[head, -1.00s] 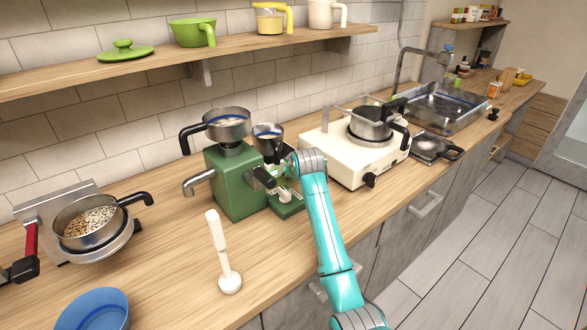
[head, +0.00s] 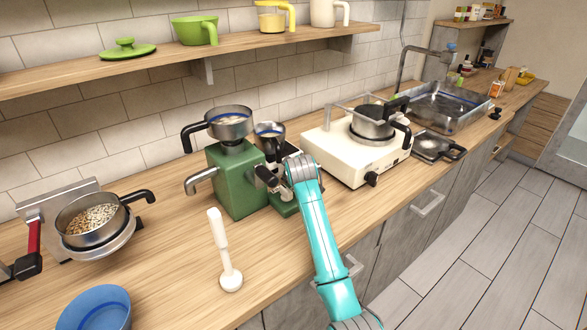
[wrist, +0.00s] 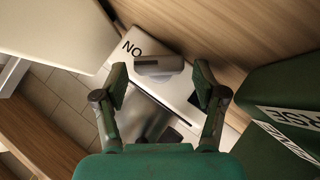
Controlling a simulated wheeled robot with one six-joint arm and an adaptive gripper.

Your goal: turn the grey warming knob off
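The grey knob (wrist: 158,66) shows in the wrist view, on a pale panel (wrist: 150,24) lettered "NO" as seen from here. My gripper (wrist: 160,86) is open, with its two dark fingers spread to either side below the knob in the picture. The knob appears beyond the fingertips, and I see no contact. In the head view my gripper (head: 268,181) is in front of the green coffee machine (head: 236,185). My wrist hides much of this spot, and I cannot make out the knob there.
The white stove (head: 345,155) with a pan (head: 372,122) stands right of the machine. A green body (wrist: 285,95) is close on the right in the wrist view. A white masher-like tool (head: 222,245) stands in front on the counter. A blue bowl (head: 95,308) is at front left.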

